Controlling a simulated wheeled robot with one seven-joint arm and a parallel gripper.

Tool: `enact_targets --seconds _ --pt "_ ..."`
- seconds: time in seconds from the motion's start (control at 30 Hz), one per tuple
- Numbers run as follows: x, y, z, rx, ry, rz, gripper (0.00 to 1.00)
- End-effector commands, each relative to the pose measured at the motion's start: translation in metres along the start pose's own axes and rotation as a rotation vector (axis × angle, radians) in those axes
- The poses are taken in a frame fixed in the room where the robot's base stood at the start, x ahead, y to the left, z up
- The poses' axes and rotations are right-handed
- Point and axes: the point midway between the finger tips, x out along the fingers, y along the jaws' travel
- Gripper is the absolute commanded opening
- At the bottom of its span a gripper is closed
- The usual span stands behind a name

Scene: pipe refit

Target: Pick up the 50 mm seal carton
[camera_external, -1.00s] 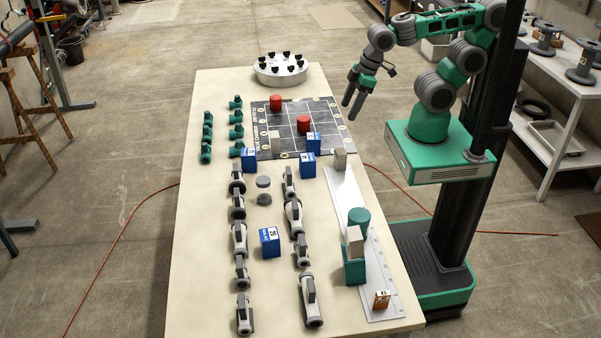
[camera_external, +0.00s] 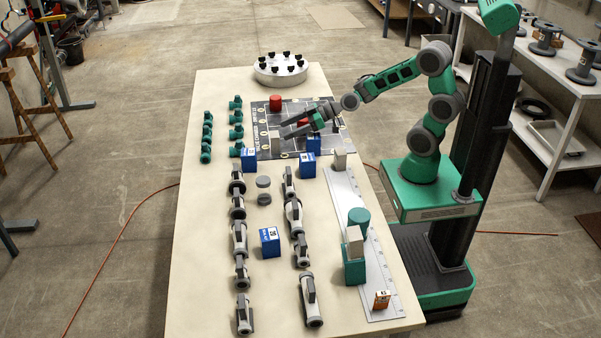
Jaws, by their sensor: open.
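Several blue cartons with white labels stand on the table: one at the mat's lower left corner (camera_external: 249,160), one just below the mat (camera_external: 308,165), one on the mat partly behind my gripper (camera_external: 319,146), and one between the valve rows (camera_external: 270,242). A small orange carton (camera_external: 382,300) stands at the near right. The label numbers are too small to read surely, so I cannot tell which is the 50 mm seal carton. My gripper (camera_external: 283,129) is open, its fingers pointing left over the dark grid mat (camera_external: 262,112), near a beige block (camera_external: 275,142). Nothing shows between them.
Grey valves (camera_external: 239,238) stand in two rows, and green fittings (camera_external: 207,140) line the left. A round white tray (camera_external: 281,70) is at the back.

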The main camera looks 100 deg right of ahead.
Motion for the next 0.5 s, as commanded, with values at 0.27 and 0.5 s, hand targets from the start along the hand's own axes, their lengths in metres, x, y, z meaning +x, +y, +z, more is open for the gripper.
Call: enact_targets --seconds 0.27,0.5 --pt "0.043 -0.004 -0.004 0.001 -0.003 -0.002 0.71" --pt "0.044 -0.003 -0.005 0.000 -0.002 0.001 0.69"
